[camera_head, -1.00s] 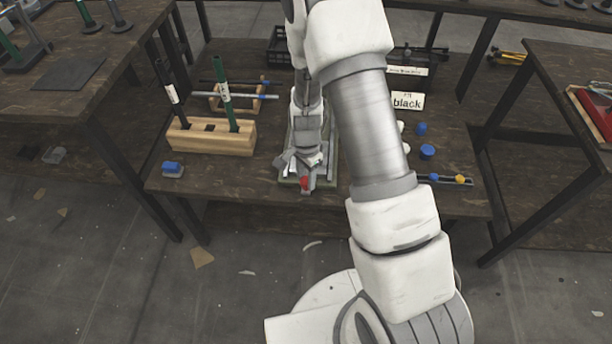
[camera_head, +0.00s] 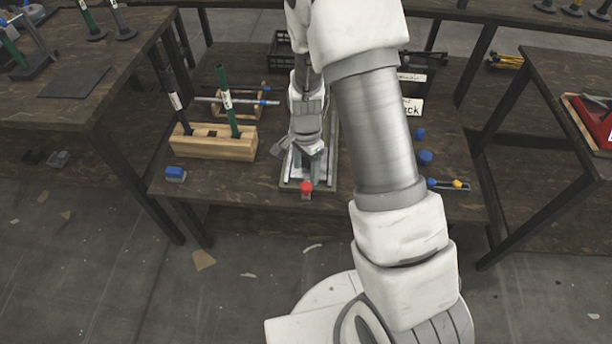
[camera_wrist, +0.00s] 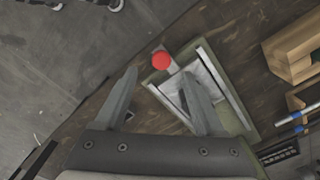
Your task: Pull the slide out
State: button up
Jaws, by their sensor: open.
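The slide is a pale metal plate (camera_wrist: 205,83) lying in a green-grey frame (camera_wrist: 240,112) on the table. A red knob (camera_head: 306,187) sticks out at the frame's front end, and it also shows in the wrist view (camera_wrist: 161,61). My gripper (camera_wrist: 160,82) is open, with its two fingers spread. In the wrist view the knob appears just beyond and between the fingertips, with nothing held. In the head view my gripper (camera_head: 298,152) is over the frame, behind the knob. My arm and gripper hide the rear of the frame.
A wooden block (camera_head: 215,146) holding green and black handled tools stands left of the frame. A blue-topped piece (camera_head: 175,173) lies at the front left. Blue caps (camera_head: 425,157) and a label card (camera_head: 412,106) are to the right. The front table edge is close to the knob.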

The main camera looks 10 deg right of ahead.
notch_tip(320, 180, up, 10)
jog(key=p, duration=0.2)
jog(key=shift+r+p, duration=0.15)
jog(key=shift+p, duration=0.2)
jog(key=shift+r, duration=0.1)
jog(key=s+r+n+t, duration=0.1)
jog(key=s+r+n, duration=0.25)
jog(key=r, duration=0.45)
jog(key=s+r+n+t, duration=0.2)
jog(key=s+r+n, duration=0.15)
jog(key=r, duration=0.55)
jog(key=s+d+r+n+t, duration=0.3)
jog(key=s+r+n, duration=0.35)
jog(key=s, duration=0.55)
notch_tip(320, 180, up, 16)
jog(key=p, duration=1.5)
jog(key=shift+s+a+m, duration=0.25)
jog(key=shift+m, duration=0.2)
jog(key=shift+d, duration=0.15)
